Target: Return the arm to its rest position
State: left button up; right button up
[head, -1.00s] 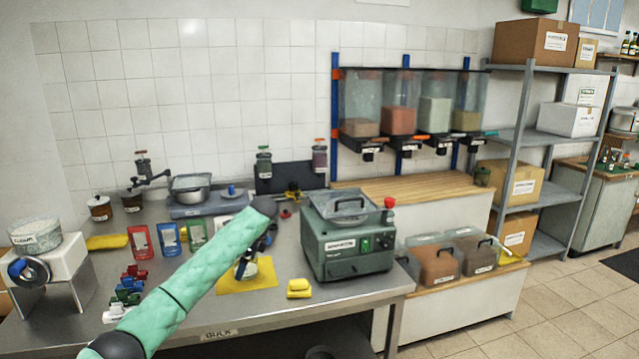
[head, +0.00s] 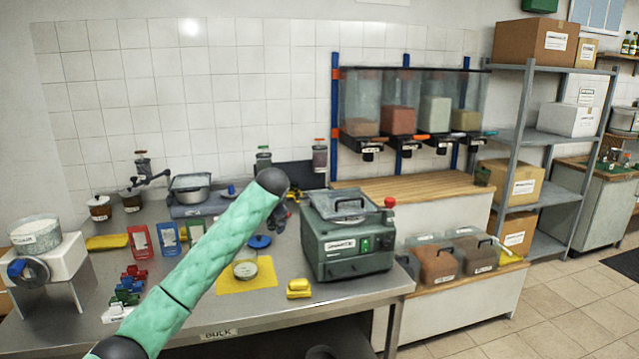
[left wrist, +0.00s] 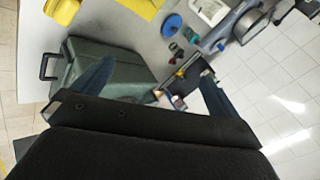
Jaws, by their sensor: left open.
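My left arm (head: 222,250) in green padding reaches in from the lower left in the head view, above the steel table. Its left gripper (head: 279,218) shows only partly behind the end of the arm, in the air left of the green machine (head: 335,262). In the left wrist view the left gripper (left wrist: 158,68) has its two fingers wide apart with nothing between them. The green machine also shows past one finger (left wrist: 85,60) there. My right gripper is in neither view.
A glass jar (head: 245,269) stands on a yellow mat (head: 232,288), with a blue disc (head: 260,241) behind it. A yellow sponge (head: 298,288) lies in front of the machine. Small jars (head: 263,160) stand at the back. Dispensers (head: 397,115) hang on the wall.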

pick_arm(q)
jog(key=s+d+f+n+t+h, duration=0.2)
jog(key=s+d+f+n+h, duration=0.15)
jog(key=s+f, duration=0.4)
jog(key=s+a+f+n+g, duration=0.2)
jog(key=s+f, duration=1.3)
jog(key=s+a+f+n+g, duration=0.1)
jog(key=s+a+f, duration=0.1)
jog(key=s+f, duration=1.3)
jog(key=s+f+g, duration=0.2)
jog(key=s+f, duration=0.4)
jog(key=s, duration=0.4)
jog(key=s+f+g, duration=0.1)
jog(key=s+f, duration=0.5)
jog(key=s, duration=0.4)
jog(key=s+f+n+g, duration=0.1)
jog(key=s+f+g, duration=0.1)
jog(key=s+f, duration=0.4)
jog(key=s, duration=0.5)
jog(key=shift+f+g, duration=0.3)
jog(key=shift+f, duration=0.05)
